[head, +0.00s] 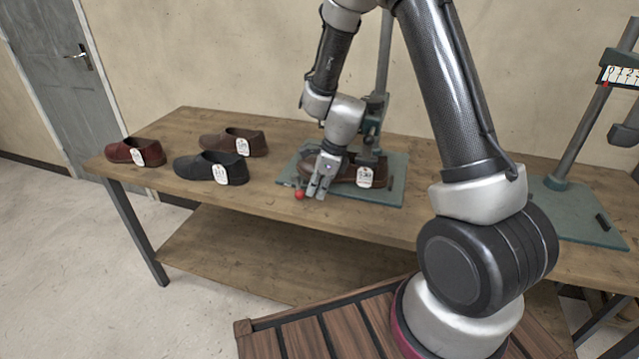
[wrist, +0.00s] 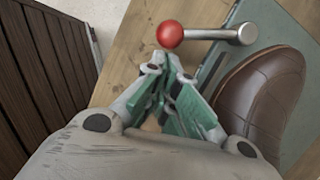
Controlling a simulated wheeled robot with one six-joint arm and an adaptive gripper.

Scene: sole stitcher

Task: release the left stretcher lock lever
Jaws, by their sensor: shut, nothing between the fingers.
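The left stretcher's lock lever (wrist: 215,34) is a short metal bar with a red ball knob (wrist: 170,34) at its end. The knob also shows in the head view (head: 299,194), at the front left of the left stretcher's green base plate (head: 392,193). My gripper (wrist: 172,68) is shut and empty. In the wrist view its fingertips are just below the knob; I cannot tell whether they touch it. A brown shoe (wrist: 262,95) with a white tag sits on the stretcher, right of my gripper. My arm hides part of the stretcher's post.
A red shoe (head: 124,151), a black shoe (head: 198,168) and a brown shoe (head: 226,141), all tagged, stand on the left of the wooden table (head: 255,190). A second stretcher (head: 570,200) stands at the right. The table between the loose shoes and the left stretcher is clear.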

